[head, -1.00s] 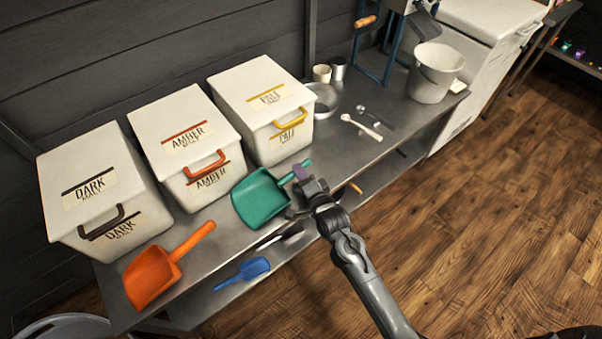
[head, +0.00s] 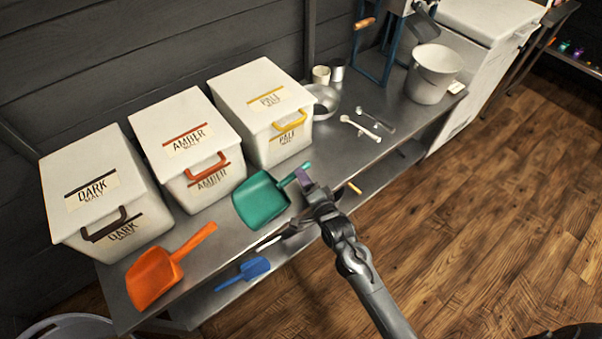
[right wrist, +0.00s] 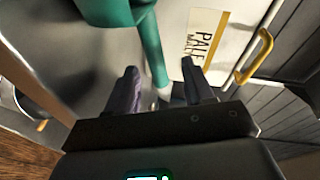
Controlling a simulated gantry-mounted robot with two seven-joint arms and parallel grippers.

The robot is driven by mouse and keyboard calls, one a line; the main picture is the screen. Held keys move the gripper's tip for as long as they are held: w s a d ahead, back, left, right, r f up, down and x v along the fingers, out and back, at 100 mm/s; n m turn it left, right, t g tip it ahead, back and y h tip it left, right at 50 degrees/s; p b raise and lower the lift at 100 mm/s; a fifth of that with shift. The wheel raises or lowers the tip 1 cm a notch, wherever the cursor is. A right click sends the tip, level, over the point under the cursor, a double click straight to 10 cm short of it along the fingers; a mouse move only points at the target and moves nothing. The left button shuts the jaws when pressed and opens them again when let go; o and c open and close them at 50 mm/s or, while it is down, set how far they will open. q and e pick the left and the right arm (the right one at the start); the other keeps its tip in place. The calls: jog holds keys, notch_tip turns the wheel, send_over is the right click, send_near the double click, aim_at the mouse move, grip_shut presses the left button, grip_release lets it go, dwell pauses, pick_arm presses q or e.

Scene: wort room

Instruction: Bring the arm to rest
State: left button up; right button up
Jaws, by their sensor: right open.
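My right gripper (head: 304,188) is over the front edge of the metal table, just beside the handle end of a green scoop (head: 259,203). In the right wrist view its two dark fingers (right wrist: 160,88) are apart, and the scoop's green handle (right wrist: 150,45) shows between and beyond them. I cannot tell whether a finger touches the handle. The green scoop lies on the table in front of the pale malt bin (head: 262,95). My left gripper is not in view.
The amber bin (head: 180,125) and dark bin (head: 90,165) stand further left. An orange scoop (head: 152,278) lies on the table (head: 345,148), and a blue scoop (head: 245,273) is below its edge. The wooden floor (head: 500,210) is clear.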

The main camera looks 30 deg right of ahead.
jog(key=s+a+r+n+g+p, duration=0.1)
jog(key=s+r+n+g+p, duration=0.4)
jog(key=s, duration=0.5)
jog(key=s+a+r+n+g+y+p, duration=0.1)
jog(key=s+r+n+g+p, duration=0.25)
jog(key=s+n, duration=0.4)
jog(key=s+a+r+n+g+p, duration=0.1)
jog(key=s+r+n+g+p, duration=0.35)
jog(key=s, duration=0.75)
notch_tip(320, 180, up, 37)
jog(key=n+p, duration=0.1)
jog(key=p, duration=3.7)
notch_tip(320, 180, down, 64)
jog(key=b, duration=6.4)
jog(key=shift+s, duration=0.15)
